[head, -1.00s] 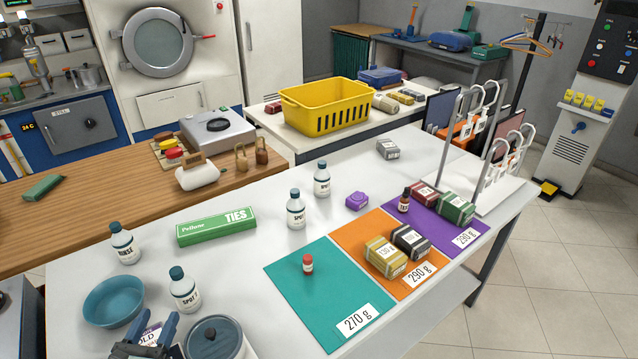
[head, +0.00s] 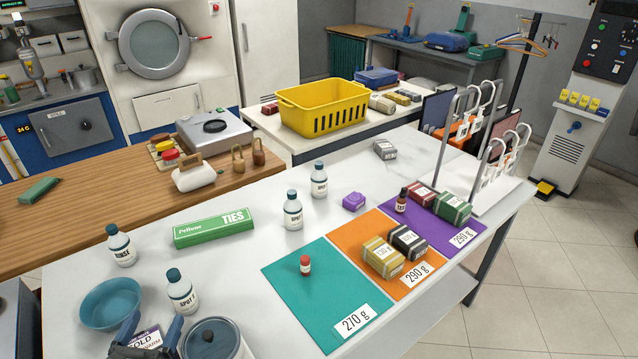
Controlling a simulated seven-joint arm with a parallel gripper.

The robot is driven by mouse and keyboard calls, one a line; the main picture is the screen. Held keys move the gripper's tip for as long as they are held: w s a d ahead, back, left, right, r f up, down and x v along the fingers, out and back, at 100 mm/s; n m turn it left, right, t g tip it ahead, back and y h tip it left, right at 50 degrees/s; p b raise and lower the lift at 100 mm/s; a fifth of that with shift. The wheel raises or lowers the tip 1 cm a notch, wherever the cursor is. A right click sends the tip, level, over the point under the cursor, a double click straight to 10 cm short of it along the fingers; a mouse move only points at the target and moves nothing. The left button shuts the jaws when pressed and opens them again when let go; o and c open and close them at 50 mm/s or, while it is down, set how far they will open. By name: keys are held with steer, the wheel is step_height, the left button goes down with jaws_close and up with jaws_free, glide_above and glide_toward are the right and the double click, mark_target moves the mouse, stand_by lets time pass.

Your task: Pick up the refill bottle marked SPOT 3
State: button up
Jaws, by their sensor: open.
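Three white bottles with dark teal caps and SPOT labels stand upright on the white table: one at the front left (head: 181,294), one in the middle (head: 292,212) and one just behind it (head: 319,182). The numbers on their labels are too small to read surely, so I cannot tell which is SPOT 3. A similar bottle marked RINSE (head: 121,248) stands at the left. My gripper (head: 151,326) is at the bottom edge, partly cut off. Its fingers are apart and empty, in front of the front-left SPOT bottle and not touching it.
A green TIES box (head: 214,228) lies behind. Teal (head: 317,300), orange (head: 350,233) and purple (head: 448,236) mats hold small items at the right.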

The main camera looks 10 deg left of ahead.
step_height(320, 180, up, 18)
steer(key=w+d+f+m+g+h, duration=0.1)
steer(key=w+f+m+g+h, duration=0.2)
steer(key=w, duration=0.8)
steer(key=w+d+f+m+g+h, duration=0.1)
steer(key=w+m+g, duration=0.3)
steer(key=w, duration=0.7)
steer(key=w+d+f+m+g+h, duration=0.1)
steer(key=w+f+m+g+h, duration=0.2)
steer(key=w, duration=0.8)
steer(key=w+d+r+m+g+y, duration=0.2)
steer(key=w+d+m+g, duration=0.1)
steer(key=w+d, duration=0.55)
steer(key=w+d+r+m+g+y, duration=0.25)
steer(key=w+d, duration=0.25)
steer(key=w, duration=0.6)
steer(key=w+d+r+m+g+y, duration=0.1)
steer(key=w+d+r+m+g, duration=0.2)
steer(key=w+d, duration=0.55)
steer(key=m, duration=0.1)
glide_toward(319, 163)
steer(key=shift+t, duration=0.25)
step_height(319, 163, down, 13)
steer(key=shift+s+a+r, duration=0.1)
steer(key=shift+a+r, duration=0.05)
